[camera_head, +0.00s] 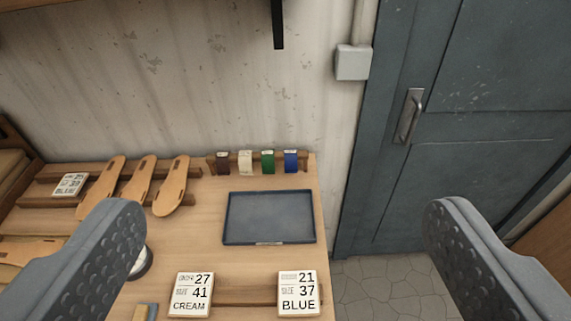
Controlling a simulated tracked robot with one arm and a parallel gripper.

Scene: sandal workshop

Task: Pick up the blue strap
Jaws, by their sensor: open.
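The blue strap (291,161) hangs at the right end of a small wooden rack (223,168) at the back of the workbench. Green (267,162), cream (245,163) and dark brown (223,162) straps hang to its left. My gripper (285,240) is open, its two grey fingers wide apart in the foreground at left and right. Nothing is between the fingertips close up. The rack and blue strap lie beyond the gripper, well apart from it, and show between the fingers.
A dark blue tray (268,243) lies empty in front of the rack. Cards reading CREAM (191,295) and BLUE (298,294) stand nearer. Wooden soles (171,186) rest at left. A wall is behind the bench; a grey door (460,130) and open floor (390,285) are at right.

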